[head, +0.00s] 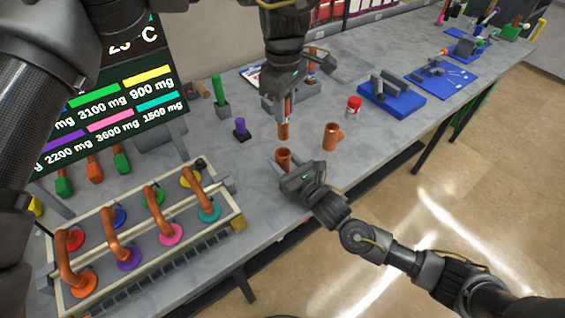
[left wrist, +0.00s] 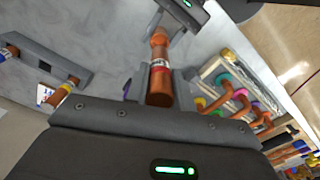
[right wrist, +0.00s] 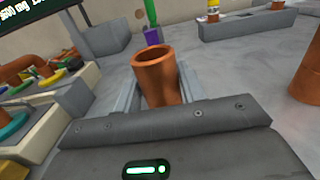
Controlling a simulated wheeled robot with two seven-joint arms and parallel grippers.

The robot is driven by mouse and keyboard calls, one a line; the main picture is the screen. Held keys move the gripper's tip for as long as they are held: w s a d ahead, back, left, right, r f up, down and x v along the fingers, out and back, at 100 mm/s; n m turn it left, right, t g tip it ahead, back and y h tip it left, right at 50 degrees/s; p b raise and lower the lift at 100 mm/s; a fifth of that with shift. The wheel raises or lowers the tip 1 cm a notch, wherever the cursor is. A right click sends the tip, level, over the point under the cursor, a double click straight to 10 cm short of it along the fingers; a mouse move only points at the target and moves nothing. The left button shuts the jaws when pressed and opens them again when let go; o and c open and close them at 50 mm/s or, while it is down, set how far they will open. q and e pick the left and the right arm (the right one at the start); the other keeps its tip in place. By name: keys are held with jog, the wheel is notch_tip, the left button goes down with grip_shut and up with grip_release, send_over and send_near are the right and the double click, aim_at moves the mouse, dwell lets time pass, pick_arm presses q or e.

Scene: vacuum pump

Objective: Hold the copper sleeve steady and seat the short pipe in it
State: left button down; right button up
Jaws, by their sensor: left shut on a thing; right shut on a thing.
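The copper sleeve (head: 283,155) stands upright in my right gripper (head: 284,168), which is shut on it just above the bench. In the right wrist view the sleeve (right wrist: 158,78) shows its open, empty mouth. My left gripper (head: 287,98) is shut on the short copper pipe (head: 284,128), which points down above the sleeve. In the left wrist view the pipe (left wrist: 158,82) carries a red and white band. In the head view a small gap shows between the pipe's lower end and the sleeve's mouth.
A copper fitting with a side branch (head: 331,138) stands right of the sleeve. A red-capped jar (head: 354,106) and blue trays (head: 391,98) lie farther right. A rack of bent copper pipes (head: 230,224) fills the left front. A purple-topped holder (head: 241,129) stands left of the pipe.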

aim_at(284, 139)
pick_arm(q)
jog(key=shift+f, duration=5)
jog(key=shift+f, duration=0.15)
jog(key=c, duration=1.2)
grip_release()
notch_tip(284, 139, up, 12)
jog(key=shift+r, duration=0.2)
